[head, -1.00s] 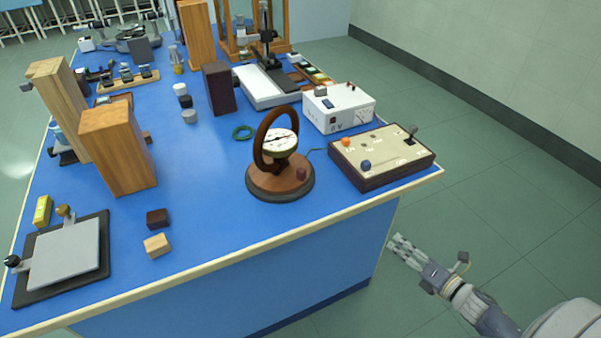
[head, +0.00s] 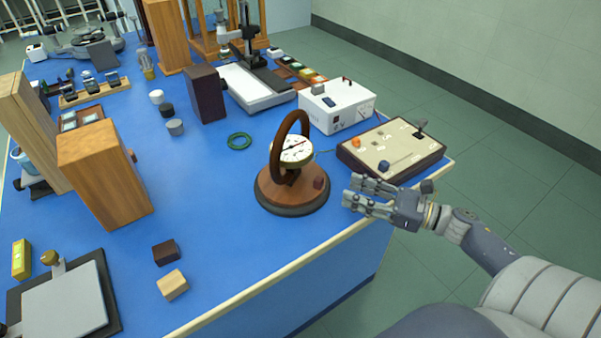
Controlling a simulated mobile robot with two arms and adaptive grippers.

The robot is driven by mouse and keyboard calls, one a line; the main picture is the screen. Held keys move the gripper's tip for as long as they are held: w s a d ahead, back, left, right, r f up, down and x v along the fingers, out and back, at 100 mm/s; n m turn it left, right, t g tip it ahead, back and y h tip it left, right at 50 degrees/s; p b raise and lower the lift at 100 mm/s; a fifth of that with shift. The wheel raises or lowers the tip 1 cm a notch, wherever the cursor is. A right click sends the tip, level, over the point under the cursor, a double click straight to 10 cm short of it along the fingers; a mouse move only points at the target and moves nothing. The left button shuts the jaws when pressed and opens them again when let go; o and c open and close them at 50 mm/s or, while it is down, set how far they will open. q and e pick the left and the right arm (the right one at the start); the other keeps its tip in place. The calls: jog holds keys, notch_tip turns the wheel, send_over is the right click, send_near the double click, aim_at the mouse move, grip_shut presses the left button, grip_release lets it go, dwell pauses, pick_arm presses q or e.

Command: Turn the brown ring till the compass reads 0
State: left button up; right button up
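The brown ring (head: 276,165) stands upright on a round wooden base (head: 291,192) with a dark rim, near the right front of the blue bench. The compass (head: 292,150), a white dial with a brass-coloured case, sits inside the ring; its reading is too small to make out. A small dark red knob (head: 319,183) is on the base's right side. My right gripper (head: 347,195) is just right of the base, above the bench's front edge. Its fingers are spread apart with nothing between them, pointing left toward the base. My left gripper is not in view.
A control box with knobs (head: 392,150) stands right of the ring, behind my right gripper. A white power supply (head: 337,105) is behind it. A green wire coil (head: 239,141) lies to the left. Small blocks (head: 172,285) lie at front left; bench between them and the base is clear.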

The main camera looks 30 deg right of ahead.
aim_at(323, 181)
jog(key=p+x, duration=0.1)
jog(key=x, duration=0.5)
jog(key=shift+w+r, duration=0.15)
jog(key=shift+r, duration=0.05)
jog(key=shift+p+x, duration=0.35)
jog(key=shift+x, duration=1.6)
jog(key=shift+f, duration=0.2)
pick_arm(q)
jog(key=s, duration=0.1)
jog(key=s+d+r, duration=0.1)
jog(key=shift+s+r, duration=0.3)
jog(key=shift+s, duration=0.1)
pick_arm(e)
grip_shut()
